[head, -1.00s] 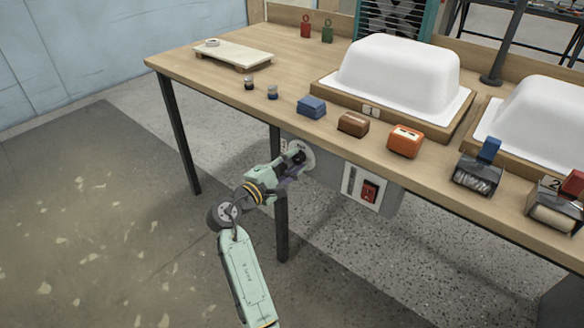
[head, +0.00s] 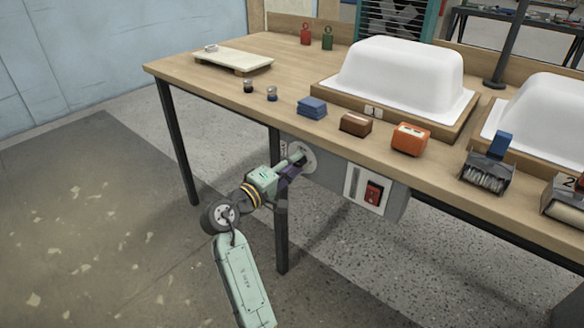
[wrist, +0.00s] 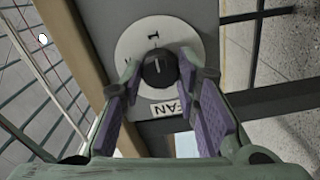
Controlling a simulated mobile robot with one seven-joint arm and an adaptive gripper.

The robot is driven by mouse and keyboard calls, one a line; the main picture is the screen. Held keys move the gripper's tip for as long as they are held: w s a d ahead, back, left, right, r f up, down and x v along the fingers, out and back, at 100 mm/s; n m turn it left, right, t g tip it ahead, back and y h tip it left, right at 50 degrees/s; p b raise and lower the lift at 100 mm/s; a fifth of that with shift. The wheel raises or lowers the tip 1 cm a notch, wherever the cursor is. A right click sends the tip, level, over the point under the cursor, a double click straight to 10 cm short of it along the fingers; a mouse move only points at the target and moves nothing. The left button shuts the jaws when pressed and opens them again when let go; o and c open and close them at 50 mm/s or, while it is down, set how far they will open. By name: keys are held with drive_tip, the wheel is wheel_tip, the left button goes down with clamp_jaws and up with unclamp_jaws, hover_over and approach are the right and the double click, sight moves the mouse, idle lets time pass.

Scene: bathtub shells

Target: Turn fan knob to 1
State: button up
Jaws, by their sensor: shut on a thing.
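The fan knob (wrist: 158,70) is a small black round knob with a pale pointer line, on a white round dial in the wrist view. The dial (wrist: 170,33) carries a "1" mark just above the knob and a "FAN" label (wrist: 170,108) beside it. The pointer line aims roughly toward the "1", though exact alignment is hard to tell. My gripper (wrist: 156,82) is shut on the knob, a fingertip on each side. In the head view my gripper (head: 300,160) reaches the dial (head: 308,157) on the grey panel under the table edge, and hides the knob there.
A red switch (head: 373,192) sits on the same panel, right of the dial. A black table leg (head: 281,235) stands just below my gripper.

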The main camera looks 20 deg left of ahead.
idle(0.4)
drive_tip(key=o, duration=1.2)
drive_tip(key=shift+c, duration=0.2)
